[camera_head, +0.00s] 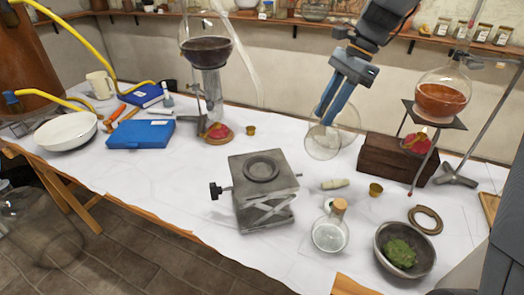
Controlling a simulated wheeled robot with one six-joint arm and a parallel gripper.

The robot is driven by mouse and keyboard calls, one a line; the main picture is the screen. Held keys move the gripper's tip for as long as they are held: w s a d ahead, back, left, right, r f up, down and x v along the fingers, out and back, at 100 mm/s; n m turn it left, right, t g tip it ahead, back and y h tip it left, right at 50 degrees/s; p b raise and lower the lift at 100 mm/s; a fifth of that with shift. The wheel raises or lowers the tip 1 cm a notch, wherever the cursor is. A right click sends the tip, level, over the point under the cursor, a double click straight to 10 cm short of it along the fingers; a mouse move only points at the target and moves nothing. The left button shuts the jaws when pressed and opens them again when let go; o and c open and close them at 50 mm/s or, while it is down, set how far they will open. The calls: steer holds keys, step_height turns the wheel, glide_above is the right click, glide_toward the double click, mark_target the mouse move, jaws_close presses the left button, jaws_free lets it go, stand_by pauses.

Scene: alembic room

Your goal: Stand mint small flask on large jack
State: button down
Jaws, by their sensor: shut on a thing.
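The large jack (286,184) is a grey metal block with a black side knob, standing on the white-covered table near the middle. A round ring shape marks its top, and no flask stands there. My gripper (326,115), with blue fingers, comes down from the upper right, behind and to the right of the jack. It is shut on a pale clear glass flask (323,145), which I take for the mint small flask; its tint is hard to tell. The flask's round bottom shows below the fingertips. Whether it touches the table is unclear.
A corked round flask (330,236) stands right of the jack, near a grey bowl (381,256) with green matter. A wooden block (384,160) and a stand with an amber flask (441,98) are at the right. A blue case (141,134) lies left.

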steer(key=s+a+p, duration=0.2)
steer(key=a+p, duration=0.1)
steer(key=a, duration=0.5)
steer(key=s+a+f+p, duration=0.1)
steer(key=s+a+p, duration=0.2)
steer(key=a, duration=0.5)
steer(key=shift+s+a+f, duration=0.25)
steer(key=shift+s, duration=0.05)
steer(key=c, duration=1.4)
jaws_free()
steer(key=b+v, duration=0.4)
steer(key=v, duration=0.8)
steer(key=s+d+f+n+t+h, duration=0.1)
steer(key=s+d+f+n+h, duration=0.1)
steer(key=s+d+f+n, duration=0.5)
steer(key=s+d+f+n+t+h, duration=0.2)
steer(key=s+d+f+n, duration=0.5)
steer(key=d+f, duration=0.3)
steer(key=shift+d+f, duration=0.3)
steer(key=shift+d, duration=0.85)
